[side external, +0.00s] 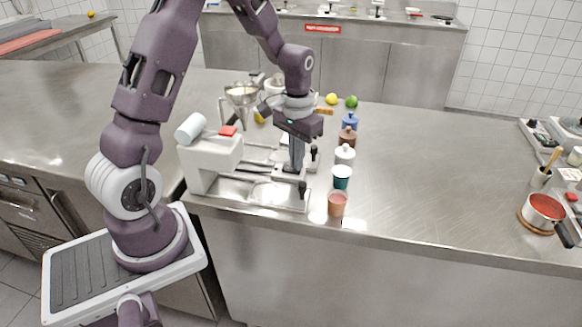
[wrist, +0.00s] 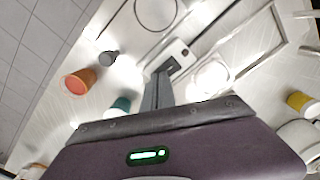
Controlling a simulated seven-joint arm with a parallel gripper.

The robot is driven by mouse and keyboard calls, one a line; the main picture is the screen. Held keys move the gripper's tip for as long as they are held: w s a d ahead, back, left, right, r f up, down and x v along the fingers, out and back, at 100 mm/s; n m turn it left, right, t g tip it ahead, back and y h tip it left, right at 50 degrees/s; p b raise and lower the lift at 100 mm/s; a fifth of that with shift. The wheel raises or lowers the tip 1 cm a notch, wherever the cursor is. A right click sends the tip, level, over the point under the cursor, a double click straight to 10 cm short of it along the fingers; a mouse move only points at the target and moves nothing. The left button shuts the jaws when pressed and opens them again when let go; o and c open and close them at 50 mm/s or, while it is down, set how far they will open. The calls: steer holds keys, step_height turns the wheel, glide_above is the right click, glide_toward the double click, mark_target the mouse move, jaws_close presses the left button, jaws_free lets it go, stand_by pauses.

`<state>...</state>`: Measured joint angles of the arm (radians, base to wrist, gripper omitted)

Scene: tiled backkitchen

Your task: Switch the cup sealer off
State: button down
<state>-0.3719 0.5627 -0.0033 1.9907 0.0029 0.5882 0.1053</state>
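The cup sealer (side external: 208,162) appears to be the white machine at the counter's left front edge, with a pale roll and a red piece (side external: 228,131) on top. Metal trays with dark knobs extend to its right. My gripper (side external: 292,168) points down over the tray area, right of the white body; its grey fingers look shut together, with nothing seen between them. In the wrist view, the fingertips (wrist: 160,78) are close to a small white plate (wrist: 180,57) with a dark recess; I cannot tell whether they touch. The switch's position cannot be made out.
A salmon cup (side external: 337,204), a teal cup (side external: 341,178) and several lidded jars (side external: 345,155) stand in a row right of my gripper. A metal funnel (side external: 241,95) stands behind. A red-filled pan (side external: 545,210) sits far right. The counter between is clear.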

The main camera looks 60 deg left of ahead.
step_height(320, 180, up, 7)
stand_by(0.7)
steer(key=s+d+r+m+t, duration=0.1)
steer(key=s+d+r+t, duration=0.2)
steer(key=s+d+r, duration=0.6)
steer(key=s+d+r+m+t, duration=0.1)
steer(key=s+d, duration=0.1)
steer(key=s, duration=0.3)
steer(key=s+d+r+m+t, duration=0.1)
steer(key=s+d+r, duration=0.1)
steer(key=s, duration=0.4)
steer(key=shift+s+d+r+t, duration=0.15)
steer(key=shift+s+d+t, duration=0.05)
steer(key=shift+s+t, duration=0.1)
